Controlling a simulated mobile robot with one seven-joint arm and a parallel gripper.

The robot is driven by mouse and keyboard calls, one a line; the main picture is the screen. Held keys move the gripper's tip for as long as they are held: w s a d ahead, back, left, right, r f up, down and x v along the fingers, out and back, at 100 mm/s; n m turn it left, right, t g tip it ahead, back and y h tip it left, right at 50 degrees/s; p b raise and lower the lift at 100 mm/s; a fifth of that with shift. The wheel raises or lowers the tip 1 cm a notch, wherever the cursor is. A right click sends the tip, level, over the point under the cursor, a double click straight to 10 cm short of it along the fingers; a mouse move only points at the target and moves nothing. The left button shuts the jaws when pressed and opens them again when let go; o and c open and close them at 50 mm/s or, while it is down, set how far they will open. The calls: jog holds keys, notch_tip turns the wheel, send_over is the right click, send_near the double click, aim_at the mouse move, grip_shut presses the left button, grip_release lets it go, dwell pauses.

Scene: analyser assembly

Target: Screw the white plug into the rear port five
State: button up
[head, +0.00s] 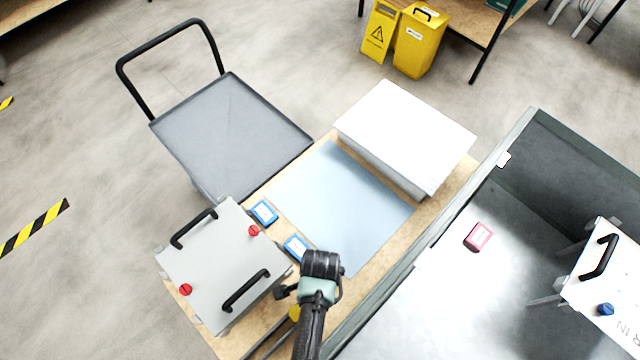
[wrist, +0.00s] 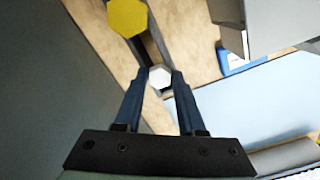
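The white hexagonal plug (wrist: 160,78) shows in the wrist view, in line with the gap between the fingertips. A larger yellow hexagonal plug (wrist: 127,18) sits beyond it on the same narrow grey holder (wrist: 152,45). My gripper (wrist: 160,74) has its two blue fingers apart, one on each side of the white plug; no clear grip on it shows. In the head view the yellow plug (head: 295,313) shows beside my arm, which hides the white plug and the fingertips. Rear port five cannot be made out in either view.
A grey panel box (head: 222,262) with black handles and two red plugs stands left on the wooden table. Two blue-edged boxes (head: 264,212), a blue mat (head: 345,205) and a white box (head: 405,135) lie beyond. A grey bin (head: 455,300) on the right holds a white handled panel (head: 612,285).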

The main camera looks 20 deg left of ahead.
jog(key=shift+c, duration=0.3)
jog(key=shift+d, duration=0.1)
grip_shut()
jog(key=shift+r, duration=0.1)
notch_tip(320, 180, up, 7)
jog(key=p, duration=0.7)
